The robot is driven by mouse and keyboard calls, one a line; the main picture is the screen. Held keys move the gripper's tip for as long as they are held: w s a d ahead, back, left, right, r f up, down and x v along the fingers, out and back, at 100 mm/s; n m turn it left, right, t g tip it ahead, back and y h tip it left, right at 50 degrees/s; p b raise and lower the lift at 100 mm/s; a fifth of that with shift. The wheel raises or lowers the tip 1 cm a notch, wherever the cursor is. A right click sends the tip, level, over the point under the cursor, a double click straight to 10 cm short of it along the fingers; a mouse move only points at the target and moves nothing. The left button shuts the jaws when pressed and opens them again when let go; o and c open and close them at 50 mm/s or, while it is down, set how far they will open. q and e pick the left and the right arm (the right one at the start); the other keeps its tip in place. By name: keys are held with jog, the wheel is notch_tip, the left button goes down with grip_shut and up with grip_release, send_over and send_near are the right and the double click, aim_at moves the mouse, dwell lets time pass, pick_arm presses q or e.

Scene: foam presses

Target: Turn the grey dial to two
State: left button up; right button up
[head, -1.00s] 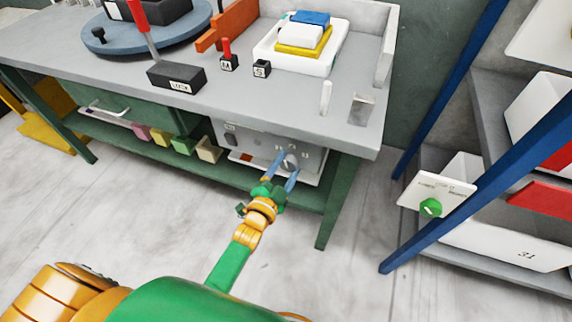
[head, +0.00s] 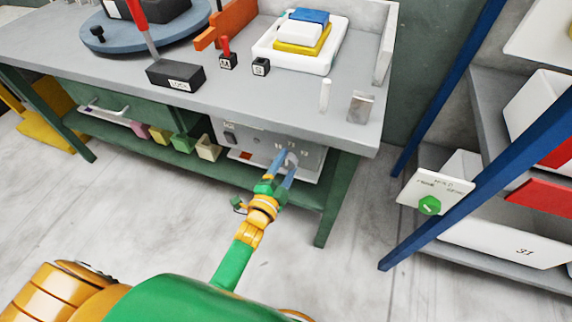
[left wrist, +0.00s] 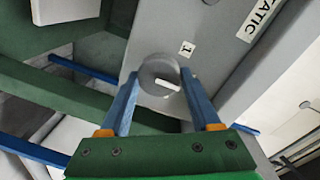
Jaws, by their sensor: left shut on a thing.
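The grey dial (head: 291,158) is on the light grey panel (head: 312,158) under the right end of the bench. Small marks stand around it, too small to read surely. In the left wrist view the dial (left wrist: 160,72) is round, with a white pointer bar slanting to the lower right. A small white label (left wrist: 186,48) sits beside it. My left gripper (head: 286,156) is shut on the dial, with one blue finger on each side. It also shows in the left wrist view (left wrist: 159,82). The fingers hide part of the dial in the head view. My right gripper is not in view.
The bench top (head: 235,100) overhangs the panel, and a green bench leg (head: 338,200) stands to its right. Coloured blocks (head: 183,145) line the lower shelf at left. The floor in front is clear.

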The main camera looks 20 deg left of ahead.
pick_arm(q)
jog(key=shift+f, duration=0.15)
jog(key=o, duration=1.4)
jog(key=shift+c, duration=0.2)
jog(key=s+p, duration=0.1)
jog(key=s, duration=0.6)
jog(key=shift+a+r, duration=0.25)
jog(key=shift+r, duration=0.1)
jog(key=shift+f, duration=0.1)
